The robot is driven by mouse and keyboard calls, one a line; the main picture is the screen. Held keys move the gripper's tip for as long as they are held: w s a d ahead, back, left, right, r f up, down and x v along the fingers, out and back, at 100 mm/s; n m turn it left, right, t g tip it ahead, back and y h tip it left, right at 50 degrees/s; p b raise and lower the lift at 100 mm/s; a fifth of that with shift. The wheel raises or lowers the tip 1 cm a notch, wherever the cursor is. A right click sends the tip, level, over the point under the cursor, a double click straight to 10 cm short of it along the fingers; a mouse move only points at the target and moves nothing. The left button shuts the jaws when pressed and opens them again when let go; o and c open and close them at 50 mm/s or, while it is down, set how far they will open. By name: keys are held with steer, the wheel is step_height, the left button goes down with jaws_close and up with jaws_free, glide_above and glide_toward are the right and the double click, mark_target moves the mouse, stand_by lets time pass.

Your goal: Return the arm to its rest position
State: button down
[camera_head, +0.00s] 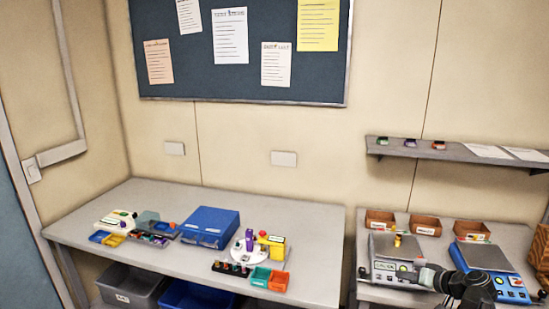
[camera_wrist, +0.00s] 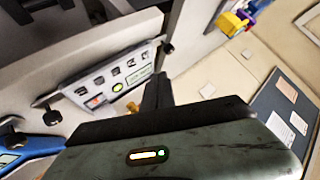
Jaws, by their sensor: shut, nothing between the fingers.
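My gripper (camera_head: 410,274) reaches in from the lower right in the head view, over the front of the grey scale (camera_head: 384,262). Its two fingers look shut with nothing between them. In the wrist view my gripper (camera_wrist: 157,85) shows as a dark body with a lit yellow-green status light and closed fingers pointing up the picture. My arm (camera_head: 470,287) extends to the right of it, in front of the blue scale (camera_head: 486,256). I cannot tell whether the fingers touch the grey scale.
A small yellow object (camera_head: 398,240) stands on the grey scale's plate. Several open bins (camera_head: 425,225) line the back of the right bench, under a wall shelf (camera_head: 455,152). The left bench (camera_head: 110,254) carries a blue box (camera_head: 209,227) and small trays.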

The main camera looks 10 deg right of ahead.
steer(key=w+a+f+n+g, duration=0.1)
steer(key=a+f+n+g, duration=0.1)
steer(key=a, duration=0.9)
steer(key=w+a+f+n+g+y, duration=0.1)
steer(key=a+f+n+g, duration=0.15)
steer(key=a, duration=0.95)
steer(key=w+a+f+n+g, duration=0.1)
steer(key=a+f+n+g, duration=0.15)
steer(key=a, duration=0.85)
steer(key=s+a+f+g+h, duration=0.1)
steer(key=s+a+f+g, duration=0.15)
steer(key=s+a, duration=0.2)
steer(key=s+d+f+m+g+h, duration=0.1)
steer(key=s+d+f+m+h, duration=0.1)
steer(key=s+d+m+h, duration=0.2)
steer(key=shift+d, duration=0.7)
